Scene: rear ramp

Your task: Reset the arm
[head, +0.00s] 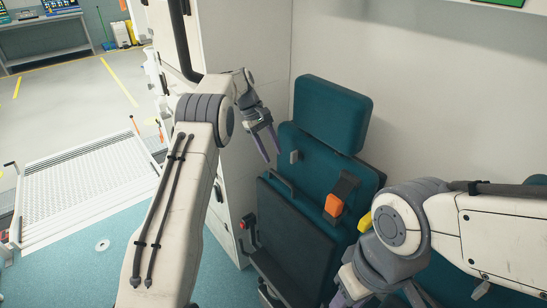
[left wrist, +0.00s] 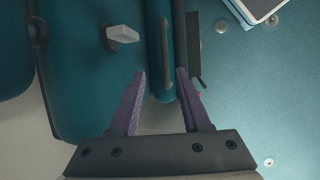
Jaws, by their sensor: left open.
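My left arm rises from the bottom of the head view and bends over toward the teal seat. My left gripper (head: 271,153) is open and empty, its purple fingers pointing down in front of the seat's left side. In the left wrist view the two fingers (left wrist: 160,73) are apart, with teal seat parts and a grey knob (left wrist: 122,34) beyond them. My right arm comes in from the right, over the seat's lower right. My right gripper (head: 345,292) is partly cut off by the bottom edge, and its jaw opening is unclear.
The teal seat (head: 333,113) has an orange buckle (head: 334,205) and stands against a pale wall (head: 420,90). A white cabinet (head: 240,50) is left of it. A ramp (head: 90,180) slopes out at the left rear, with open floor beyond.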

